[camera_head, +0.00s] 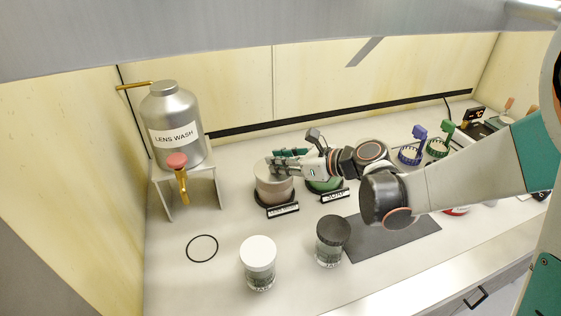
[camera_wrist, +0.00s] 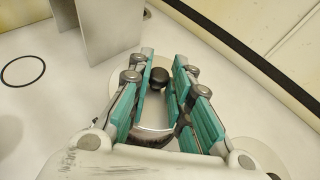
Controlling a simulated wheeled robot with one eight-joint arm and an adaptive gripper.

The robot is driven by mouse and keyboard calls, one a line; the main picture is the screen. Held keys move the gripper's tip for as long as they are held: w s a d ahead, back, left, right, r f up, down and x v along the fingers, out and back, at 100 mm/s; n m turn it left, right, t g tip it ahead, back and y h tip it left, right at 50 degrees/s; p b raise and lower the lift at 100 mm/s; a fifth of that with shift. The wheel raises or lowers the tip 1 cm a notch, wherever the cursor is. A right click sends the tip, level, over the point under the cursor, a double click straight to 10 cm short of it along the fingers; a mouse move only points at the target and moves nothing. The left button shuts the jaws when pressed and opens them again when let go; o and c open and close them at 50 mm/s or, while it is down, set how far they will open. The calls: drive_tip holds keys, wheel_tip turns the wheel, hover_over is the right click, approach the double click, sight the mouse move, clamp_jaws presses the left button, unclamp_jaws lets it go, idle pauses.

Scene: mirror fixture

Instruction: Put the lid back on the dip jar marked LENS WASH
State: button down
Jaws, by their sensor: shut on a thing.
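My gripper (camera_head: 276,165) is over the jar's top, coming from the right. In the wrist view, its teal fingers (camera_wrist: 163,62) are shut around a dark round knob (camera_wrist: 159,76) on a pale lid (camera_wrist: 100,78). The fingers hide part of the lid and the rim, so I cannot tell whether the lid is seated.
A steel LENS WASH tank (camera_head: 174,115) on a stand is at left. A green-based jar (camera_head: 322,185) is close right. White-lidded (camera_head: 258,250) and black-lidded (camera_head: 333,232) jars stand in front. A black ring (camera_head: 202,249) and grey mat (camera_head: 392,240) lie on the bench.

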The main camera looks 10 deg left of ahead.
drive_tip(key=c, duration=1.4)
unclamp_jaws()
drive_tip(key=o, duration=0.5)
drive_tip(key=shift+r, duration=0.1)
wheel_tip(320, 180, up, 7)
drive_tip(key=p, duration=0.5)
